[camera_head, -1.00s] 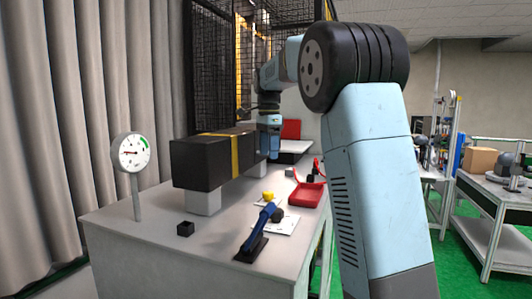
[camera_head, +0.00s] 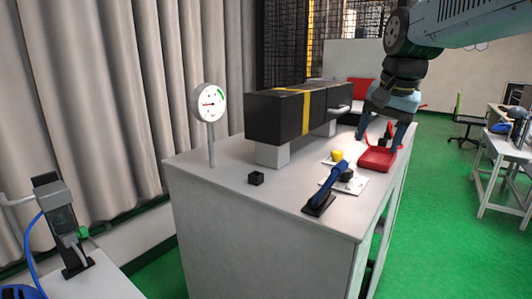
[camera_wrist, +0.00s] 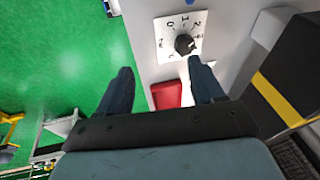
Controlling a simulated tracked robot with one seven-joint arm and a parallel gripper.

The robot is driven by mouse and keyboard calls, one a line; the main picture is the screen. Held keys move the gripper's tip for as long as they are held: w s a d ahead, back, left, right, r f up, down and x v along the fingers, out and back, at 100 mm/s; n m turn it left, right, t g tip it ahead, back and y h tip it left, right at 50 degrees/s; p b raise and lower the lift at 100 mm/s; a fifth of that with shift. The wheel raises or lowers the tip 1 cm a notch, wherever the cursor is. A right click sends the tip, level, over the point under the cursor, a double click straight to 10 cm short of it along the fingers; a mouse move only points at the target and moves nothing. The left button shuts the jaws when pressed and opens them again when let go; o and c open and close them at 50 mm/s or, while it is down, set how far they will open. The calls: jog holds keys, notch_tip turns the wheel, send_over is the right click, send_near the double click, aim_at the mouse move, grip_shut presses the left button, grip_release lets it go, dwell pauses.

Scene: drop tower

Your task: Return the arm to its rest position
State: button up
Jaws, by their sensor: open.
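My gripper (camera_head: 382,131) is at the upper right of the head view, above the far right part of the grey table (camera_head: 215,205). Its two blue-grey fingers point down and stand apart, with nothing between them. In the wrist view my gripper (camera_wrist: 160,85) also shows open and empty, fingers spread. My arm reaches in from the upper right.
A black box with a yellow band (camera_head: 272,118) rests on light blocks. A gauge (camera_head: 208,103) stands at the left. A blue lever (camera_head: 326,190), a dial plate (camera_wrist: 178,38), a yellow knob (camera_head: 337,156) and a small black cube (camera_head: 256,178) are on the table.

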jog(key=s+f+n+t, duration=0.2)
jog(key=s+f+n, duration=0.4)
jog(key=s+f, duration=0.3)
jog(key=shift+s+a+h, duration=0.3)
jog(key=shift+s+a, duration=0.1)
jog(key=shift+s, duration=1.8)
